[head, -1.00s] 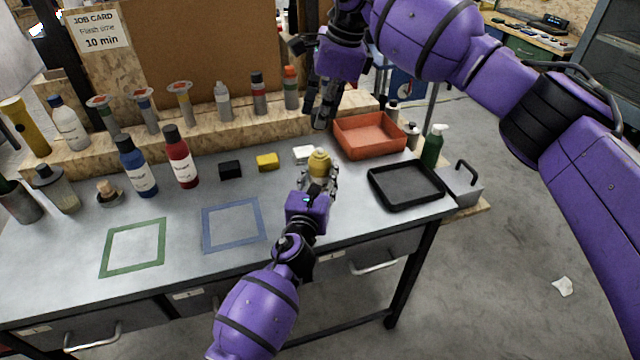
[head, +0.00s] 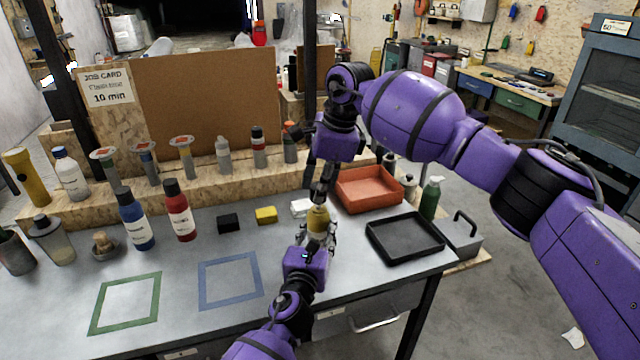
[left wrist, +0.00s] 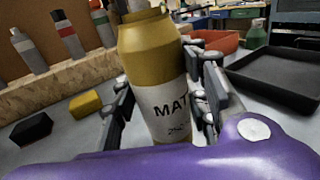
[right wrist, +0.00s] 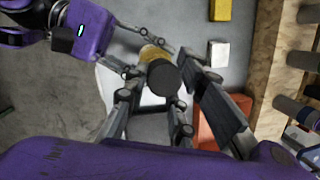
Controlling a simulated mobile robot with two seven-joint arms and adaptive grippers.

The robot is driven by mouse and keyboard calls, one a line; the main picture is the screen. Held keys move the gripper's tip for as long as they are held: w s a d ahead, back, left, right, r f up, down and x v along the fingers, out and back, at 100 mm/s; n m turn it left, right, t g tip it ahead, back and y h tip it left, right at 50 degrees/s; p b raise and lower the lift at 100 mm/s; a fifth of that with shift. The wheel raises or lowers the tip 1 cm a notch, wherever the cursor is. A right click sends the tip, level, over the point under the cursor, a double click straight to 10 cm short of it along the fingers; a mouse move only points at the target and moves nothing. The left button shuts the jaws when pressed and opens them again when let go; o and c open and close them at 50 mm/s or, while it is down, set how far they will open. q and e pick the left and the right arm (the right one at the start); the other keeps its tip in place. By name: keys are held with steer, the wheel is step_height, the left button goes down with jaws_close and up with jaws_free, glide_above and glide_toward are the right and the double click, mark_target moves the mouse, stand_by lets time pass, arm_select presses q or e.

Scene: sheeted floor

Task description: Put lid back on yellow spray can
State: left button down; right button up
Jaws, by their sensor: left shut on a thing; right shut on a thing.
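The yellow spray can (head: 317,221) stands upright near the table's right part. My left gripper (head: 316,240) is shut around its body. In the left wrist view the can (left wrist: 152,60) shows a white label between the fingers, its top partly cut off by the frame edge. My right gripper (head: 320,192) is directly above the can, pointing down. In the right wrist view it is shut on a dark round lid (right wrist: 163,78), with the yellow can (right wrist: 152,53) partly hidden behind it. I cannot tell whether lid and can touch.
A white block (head: 300,207), yellow block (head: 266,215) and black block (head: 228,222) lie left of the can. An orange tray (head: 372,205) and a black tray (head: 432,252) lie to the right. Bottles stand behind and left. The taped squares (head: 228,302) are empty.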

mark_target(320, 209)
steer(key=shift+x, duration=0.85)
steer(key=shift+d+f, duration=0.2)
steer(key=shift+f, duration=0.5)
steer(key=o, duration=0.8)
steer(key=v, duration=1.2)
steer(key=shift+s, duration=0.1)
